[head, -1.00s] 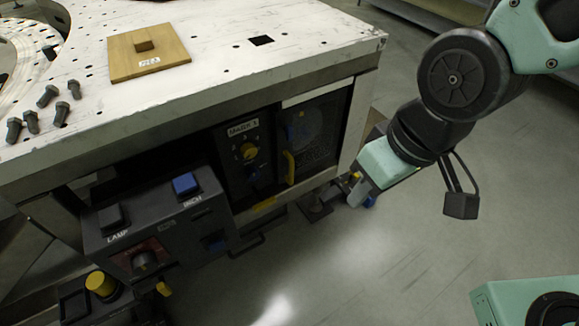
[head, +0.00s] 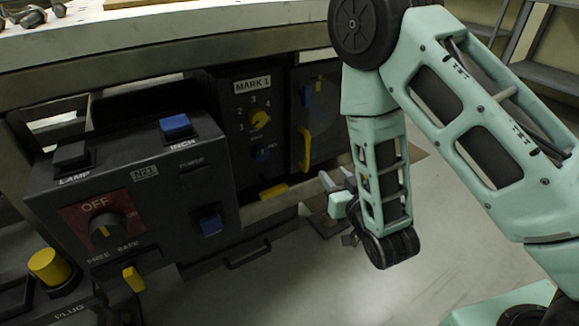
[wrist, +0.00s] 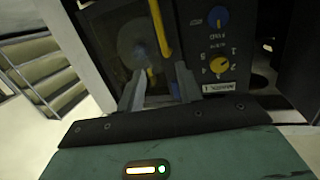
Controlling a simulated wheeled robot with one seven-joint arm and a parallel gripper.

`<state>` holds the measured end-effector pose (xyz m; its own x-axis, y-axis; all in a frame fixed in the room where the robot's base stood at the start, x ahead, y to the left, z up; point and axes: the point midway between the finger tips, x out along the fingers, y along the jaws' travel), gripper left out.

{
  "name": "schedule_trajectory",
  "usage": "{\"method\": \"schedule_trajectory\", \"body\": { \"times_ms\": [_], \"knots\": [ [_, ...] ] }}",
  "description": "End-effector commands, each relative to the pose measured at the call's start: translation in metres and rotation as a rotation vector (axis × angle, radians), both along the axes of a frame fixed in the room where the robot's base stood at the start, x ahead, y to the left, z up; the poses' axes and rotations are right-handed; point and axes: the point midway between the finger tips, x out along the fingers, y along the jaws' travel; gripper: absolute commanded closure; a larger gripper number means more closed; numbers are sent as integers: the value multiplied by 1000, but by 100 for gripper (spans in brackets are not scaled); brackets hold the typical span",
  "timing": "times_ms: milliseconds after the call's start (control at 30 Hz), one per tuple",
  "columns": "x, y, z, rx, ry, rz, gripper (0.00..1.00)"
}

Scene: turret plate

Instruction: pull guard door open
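The guard door (head: 328,95) is a dark, see-through panel at the right of the cabinet front, with a round shape behind it. It looks closed. Its yellow bar handle (head: 305,148) stands upright along the door's left side. In the wrist view the picture is turned over, and the handle (wrist: 160,28) shows at the top, beyond my fingertips and roughly in line with the gap between them. My gripper (wrist: 158,88) is open and empty, its two grey fingers apart. In the head view my gripper (head: 337,205) is right of and below the handle, partly hidden by my arm.
Left of the door is the MARK 1 dial panel (head: 248,125). A control box (head: 150,200) with LAMP and INCH buttons juts out in front at left. The white tabletop (head: 200,30) overhangs above. The floor at right is open, with shelves (head: 500,45) behind.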

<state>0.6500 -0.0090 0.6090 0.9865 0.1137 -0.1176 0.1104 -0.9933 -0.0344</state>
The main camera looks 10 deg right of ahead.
Motion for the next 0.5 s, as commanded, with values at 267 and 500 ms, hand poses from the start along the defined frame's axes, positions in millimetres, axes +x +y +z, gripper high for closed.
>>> {"method": "schedule_trajectory", "body": {
  "times_ms": [267,500],
  "knots": [
    [-6,-11,-16,-22,-120,3,65],
    [7,-11,-19,-17,-115,-4,65]
  ]
}}
